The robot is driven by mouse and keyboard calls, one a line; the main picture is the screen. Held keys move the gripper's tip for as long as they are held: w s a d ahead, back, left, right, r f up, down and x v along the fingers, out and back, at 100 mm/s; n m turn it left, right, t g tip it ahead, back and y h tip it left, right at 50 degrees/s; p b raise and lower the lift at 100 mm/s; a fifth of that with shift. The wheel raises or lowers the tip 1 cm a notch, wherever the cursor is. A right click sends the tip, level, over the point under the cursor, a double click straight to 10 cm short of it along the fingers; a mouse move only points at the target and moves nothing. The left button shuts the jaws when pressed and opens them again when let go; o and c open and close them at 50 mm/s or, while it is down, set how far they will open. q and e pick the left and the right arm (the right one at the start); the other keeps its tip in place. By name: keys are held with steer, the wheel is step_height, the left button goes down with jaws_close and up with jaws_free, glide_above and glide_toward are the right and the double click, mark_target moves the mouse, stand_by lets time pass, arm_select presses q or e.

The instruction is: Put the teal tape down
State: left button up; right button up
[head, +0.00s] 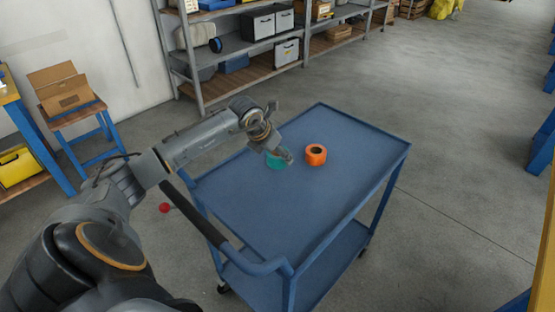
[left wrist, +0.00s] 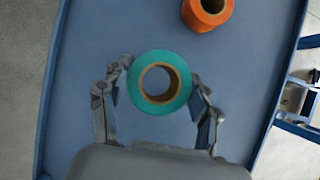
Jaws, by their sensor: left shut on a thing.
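The teal tape (left wrist: 178,103) is a ring-shaped roll with a brown core. In the left wrist view it lies between the two fingers of my left gripper (left wrist: 158,97), which is shut on it. In the head view the teal tape (head: 274,162) shows partly below my left gripper (head: 281,155), over the blue cart top (head: 245,205). I cannot tell whether the tape touches the cart top. My right gripper is not in view.
An orange tape roll (head: 316,155) lies on the cart top just right of the teal tape. The cart's front and right side are bare. A shelf rack (head: 235,45) stands behind, and a stool with a cardboard box (head: 62,88) stands at left.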

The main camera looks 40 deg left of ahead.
mark_target(277, 161)
arm_select(q)
steer(key=shift+w+a+f, duration=0.2)
steer(key=shift+a+f, duration=0.05)
steer(key=shift+f, duration=0.15)
steer(key=shift+w+a+f, duration=0.2)
steer(key=shift+f, duration=0.2)
step_height(277, 161, down, 2)
steer(key=shift+f+p, duration=0.1)
steer(key=shift+p, duration=0.4)
steer(key=shift+f, duration=0.3)
steer(key=shift+f, duration=0.1)
steer(key=o, duration=1.2)
